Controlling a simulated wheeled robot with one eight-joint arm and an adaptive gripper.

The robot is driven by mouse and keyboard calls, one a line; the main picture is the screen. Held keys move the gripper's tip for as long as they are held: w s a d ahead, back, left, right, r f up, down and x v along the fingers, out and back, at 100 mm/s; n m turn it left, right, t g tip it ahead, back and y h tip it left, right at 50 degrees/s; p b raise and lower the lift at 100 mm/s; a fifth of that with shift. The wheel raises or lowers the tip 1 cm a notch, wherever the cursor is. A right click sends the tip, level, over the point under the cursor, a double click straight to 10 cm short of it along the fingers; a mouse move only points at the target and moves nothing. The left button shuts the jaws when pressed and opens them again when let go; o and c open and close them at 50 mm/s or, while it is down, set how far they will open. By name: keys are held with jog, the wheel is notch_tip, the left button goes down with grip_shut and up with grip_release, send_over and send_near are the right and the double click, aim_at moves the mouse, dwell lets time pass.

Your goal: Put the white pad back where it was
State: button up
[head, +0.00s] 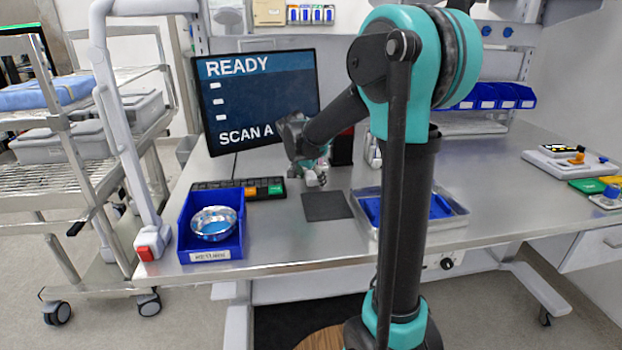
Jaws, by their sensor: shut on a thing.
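My gripper (316,180) is low over the bench, in front of the monitor and just behind a dark square mat (327,206). It is shut on a small whitish thing (311,179), which looks like the white pad. The fingers and wrist hide part of it, and its exact outline is too small to tell. I cannot tell whether it touches the bench top.
A metal tray (455,217) with blue inside is partly hidden by my arm. The bench (290,235) is clear in front of the mat.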

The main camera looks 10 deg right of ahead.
jog(key=shift+o, duration=0.4)
jog(key=shift+s+f, duration=0.15)
jog(key=shift+f, duration=0.45)
jog(key=o, duration=1.3)
jog(key=shift+r, duration=0.25)
jog(key=v, duration=1.2)
jog(key=shift+r, duration=0.4)
